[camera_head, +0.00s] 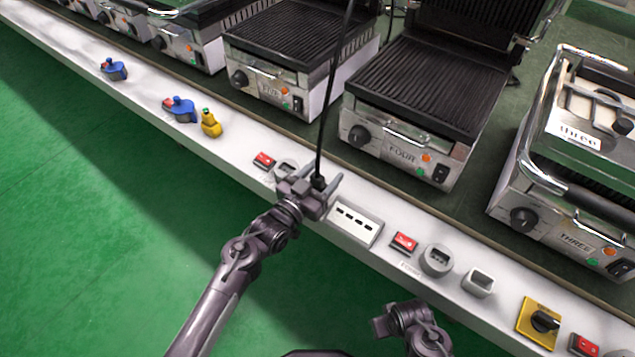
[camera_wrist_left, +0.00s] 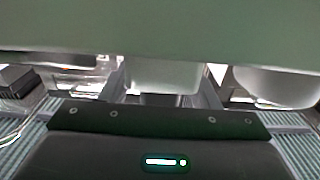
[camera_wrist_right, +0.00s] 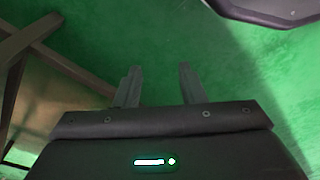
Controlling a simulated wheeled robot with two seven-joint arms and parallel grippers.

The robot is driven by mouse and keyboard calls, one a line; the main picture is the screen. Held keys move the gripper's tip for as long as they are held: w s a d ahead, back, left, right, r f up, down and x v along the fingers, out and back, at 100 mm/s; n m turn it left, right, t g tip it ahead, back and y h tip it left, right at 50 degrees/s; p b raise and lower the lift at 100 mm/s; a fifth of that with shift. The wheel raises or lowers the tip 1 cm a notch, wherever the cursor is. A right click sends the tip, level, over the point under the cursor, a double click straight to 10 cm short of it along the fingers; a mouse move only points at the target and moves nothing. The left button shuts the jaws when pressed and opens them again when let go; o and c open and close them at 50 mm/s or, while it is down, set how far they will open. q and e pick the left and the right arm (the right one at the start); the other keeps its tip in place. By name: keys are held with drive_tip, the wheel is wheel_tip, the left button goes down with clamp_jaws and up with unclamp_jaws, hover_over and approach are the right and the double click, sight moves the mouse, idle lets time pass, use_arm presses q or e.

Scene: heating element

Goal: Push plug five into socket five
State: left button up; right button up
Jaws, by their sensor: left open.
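A black plug (camera_head: 318,183) hangs at the lower end of a long black cable (camera_head: 337,85), at the white ledge in front of the grill labelled FIVE (camera_head: 270,90). My left gripper (camera_head: 322,188) is open around or right beside this plug; whether its fingers touch it I cannot tell. A round grey socket (camera_head: 284,168) left of the gripper is partly hidden by it. In the left wrist view the fingers (camera_wrist_left: 163,88) stand apart with a pale grey block between them. My right gripper (camera_wrist_right: 158,88) is open and empty over the green floor.
The white ledge (camera_head: 240,140) carries a red switch (camera_head: 264,160), a white slotted block (camera_head: 354,224), another red switch (camera_head: 404,242), a round grey socket (camera_head: 437,259) and a yellow rotary switch (camera_head: 540,322). Grills line the back.

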use_arm(q)
drive_tip(key=shift+c, duration=0.3)
drive_tip(key=c, duration=1)
